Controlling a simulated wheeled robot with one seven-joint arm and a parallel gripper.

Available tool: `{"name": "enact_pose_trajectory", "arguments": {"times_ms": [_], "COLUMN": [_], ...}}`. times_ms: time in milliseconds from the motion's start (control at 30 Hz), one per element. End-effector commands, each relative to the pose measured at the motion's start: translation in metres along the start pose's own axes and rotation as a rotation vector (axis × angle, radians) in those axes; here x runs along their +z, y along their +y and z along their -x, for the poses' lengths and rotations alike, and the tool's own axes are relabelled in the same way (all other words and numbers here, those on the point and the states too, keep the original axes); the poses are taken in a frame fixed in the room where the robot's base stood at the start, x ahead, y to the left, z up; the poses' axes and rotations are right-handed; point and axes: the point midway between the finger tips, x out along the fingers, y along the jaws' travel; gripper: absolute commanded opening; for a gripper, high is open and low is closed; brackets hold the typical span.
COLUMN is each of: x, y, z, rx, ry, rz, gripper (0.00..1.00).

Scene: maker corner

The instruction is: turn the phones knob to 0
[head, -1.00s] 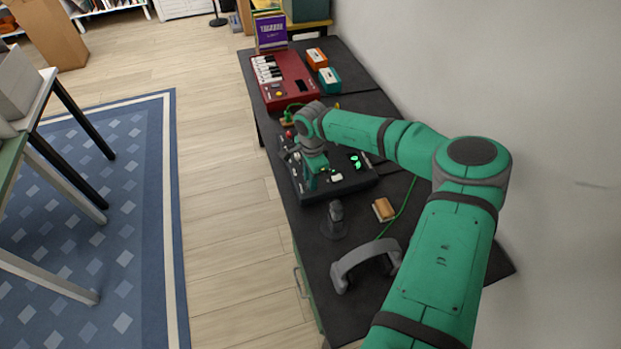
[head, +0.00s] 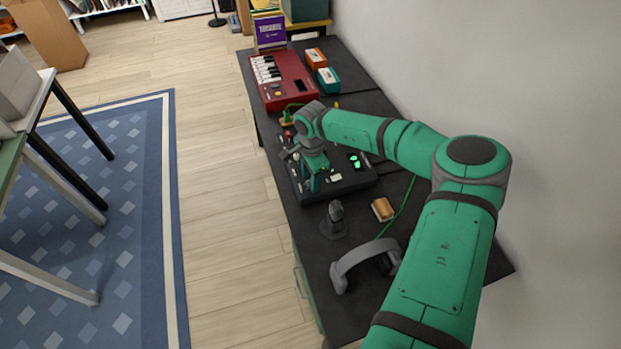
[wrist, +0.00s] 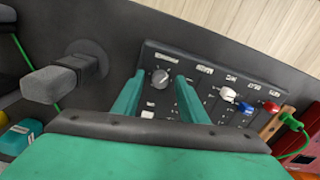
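The mixer (head: 350,184) is a dark box with lit green dials on the black bench. In the wrist view its panel (wrist: 212,98) fills the middle. A grey round knob with a light pointer mark (wrist: 160,78) sits at the panel's end beneath a white label too blurred to read surely; it appears to be the phones knob. My gripper (wrist: 161,82) has its two green fingers apart, one on each side of this knob, with small gaps showing. In the head view my gripper (head: 313,182) is over the mixer's near left part and hides the knob.
White, blue and red knobs (wrist: 228,94) stand farther along the panel. A grey upright object (head: 334,218) stands close beside the mixer. A grey headband-like stand (head: 362,262), a small brown block (head: 382,209) and a green cable lie nearer. A red keyboard (head: 290,90) stands beyond.

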Motion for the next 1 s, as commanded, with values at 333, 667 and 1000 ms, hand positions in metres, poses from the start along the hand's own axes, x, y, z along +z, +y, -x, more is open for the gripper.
{"name": "enact_pose_trajectory", "arguments": {"times_ms": [333, 667, 1000], "x": [-0.001, -0.001, -0.001], "y": [-0.001, 0.000, 0.000], "z": [0.044, 0.097, 0.108], "rx": [-0.002, -0.001, 0.001], "ry": [0.002, 0.001, 0.001], "rz": [0.000, 0.000, 0.000], "gripper": [0.39, 0.39, 0.39]}}
